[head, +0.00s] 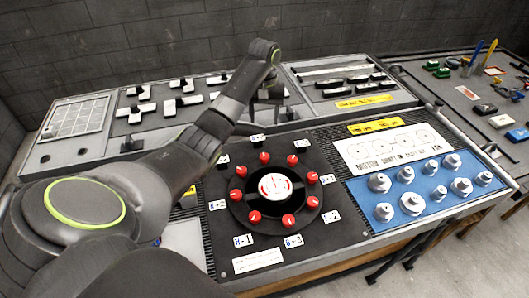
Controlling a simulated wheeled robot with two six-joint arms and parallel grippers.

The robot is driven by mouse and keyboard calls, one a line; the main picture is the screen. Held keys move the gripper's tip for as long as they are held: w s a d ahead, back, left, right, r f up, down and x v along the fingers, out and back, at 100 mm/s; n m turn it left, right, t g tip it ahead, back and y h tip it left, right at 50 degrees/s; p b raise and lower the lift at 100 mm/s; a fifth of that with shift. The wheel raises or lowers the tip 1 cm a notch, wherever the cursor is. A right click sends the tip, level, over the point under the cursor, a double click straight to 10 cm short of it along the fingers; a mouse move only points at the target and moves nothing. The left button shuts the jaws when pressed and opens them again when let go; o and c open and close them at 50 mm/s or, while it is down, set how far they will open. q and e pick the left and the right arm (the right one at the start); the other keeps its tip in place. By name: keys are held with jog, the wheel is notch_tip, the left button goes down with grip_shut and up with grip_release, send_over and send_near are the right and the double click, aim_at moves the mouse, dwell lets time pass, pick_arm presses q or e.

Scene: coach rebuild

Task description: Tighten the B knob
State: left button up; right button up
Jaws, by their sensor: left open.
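A round black dial plate carries a ring of several red knobs (292,160) around a white-and-red centre disc (275,186). Small white label cards stand beside the knobs; most are too small to read, and I cannot tell which is B. My left arm reaches in from the left and bends down at the wrist. My left gripper (271,97) is open, small and dark, above the console behind the knob ring, apart from the knobs. My right gripper is not in view.
A blue panel (425,187) with several metal nuts lies right of the dial. A side bench (455,95) at the right carries tools. My arm covers the console's left part.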

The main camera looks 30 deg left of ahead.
pick_arm(q)
notch_tip(320, 180, down, 2)
jog(key=f+b, duration=0.1)
jog(key=b, duration=0.3)
send_over(264, 156)
notch_tip(264, 156, down, 8)
jog(key=shift+d+r, duration=0.1)
jog(key=shift+r, duration=0.1)
notch_tip(264, 156, down, 5)
jog(key=shift+w, duration=0.1)
jog(key=shift+f, duration=0.35)
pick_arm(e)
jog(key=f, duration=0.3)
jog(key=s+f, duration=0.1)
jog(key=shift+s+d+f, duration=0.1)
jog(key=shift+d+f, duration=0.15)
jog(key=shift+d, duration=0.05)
pick_arm(q)
jog(key=shift+c, duration=0.4)
